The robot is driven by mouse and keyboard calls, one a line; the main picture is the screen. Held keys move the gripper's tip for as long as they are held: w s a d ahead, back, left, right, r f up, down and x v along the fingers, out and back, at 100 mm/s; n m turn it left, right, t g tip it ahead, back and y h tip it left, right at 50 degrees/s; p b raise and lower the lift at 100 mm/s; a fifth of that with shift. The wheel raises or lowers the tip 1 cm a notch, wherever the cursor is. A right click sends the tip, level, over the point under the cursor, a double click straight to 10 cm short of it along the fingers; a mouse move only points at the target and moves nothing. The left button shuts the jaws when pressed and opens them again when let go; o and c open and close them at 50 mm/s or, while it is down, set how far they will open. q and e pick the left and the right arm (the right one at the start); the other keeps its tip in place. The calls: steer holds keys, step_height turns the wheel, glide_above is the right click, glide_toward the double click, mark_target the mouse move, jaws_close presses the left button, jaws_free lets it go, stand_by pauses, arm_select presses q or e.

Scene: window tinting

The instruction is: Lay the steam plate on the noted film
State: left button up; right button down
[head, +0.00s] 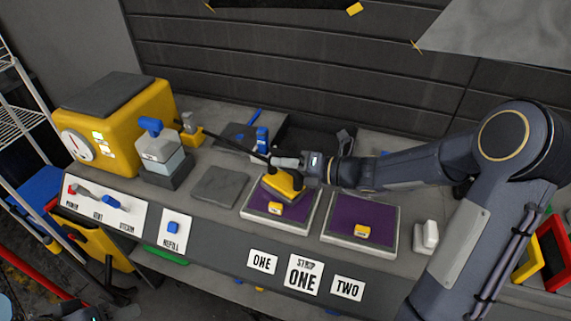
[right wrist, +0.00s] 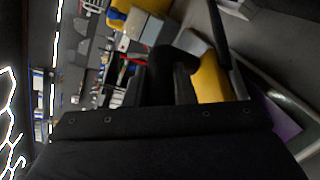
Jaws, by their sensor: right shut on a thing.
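The steam plate (head: 283,187) is a yellow block with a dark handle and hose. My right gripper (head: 297,163) is shut on it; its yellow side also shows between the fingers in the right wrist view (right wrist: 209,80). The plate is over the back part of the left purple film (head: 257,203); I cannot tell whether it touches. A second purple film (head: 362,211) lies on the right pad, clear of the plate. Each film has a small yellow tag near its front edge. A card reading STRIP ONE (head: 303,274) stands between cards ONE (head: 262,262) and TWO (head: 347,288). My left gripper is not in view.
A yellow steamer box (head: 115,125) with a dial stands at the left, beside a water tank (head: 160,155). A bare grey pad (head: 219,186) lies left of the films. A dark open bin (head: 315,135) stands behind. White blocks (head: 426,236) stand right of the second film.

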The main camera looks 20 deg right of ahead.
steer(key=shift+f, duration=0.3)
stand_by(0.5)
steer(key=c, duration=1.1)
jaws_free()
steer(key=shift+f, duration=0.1)
steer(key=v, duration=0.8)
steer(key=s+a+r+n+g+h, duration=0.1)
steer(key=s+a+r+n+g, duration=0.15)
steer(key=s+n, duration=0.5)
steer(key=s+a+r+n+g+h, duration=0.1)
steer(key=s+a+n+g, duration=0.3)
steer(key=n, duration=0.6)
steer(key=s+d+f+n+h, duration=0.1)
steer(key=s+d+n+h, duration=0.1)
steer(key=s+n, duration=0.2)
steer(key=s+d+f+n+t+h, duration=0.1)
steer(key=s+d+n+h, duration=0.1)
steer(key=n, duration=0.6)
steer(key=s+d+f+n+t+h, duration=0.1)
steer(key=s+d+n+h, duration=0.1)
steer(key=s+n, duration=0.3)
steer(key=shift+s+f+n+t+b, duration=0.15)
steer(key=shift+s+n+t+b, duration=0.15)
steer(key=shift+n, duration=0.25)
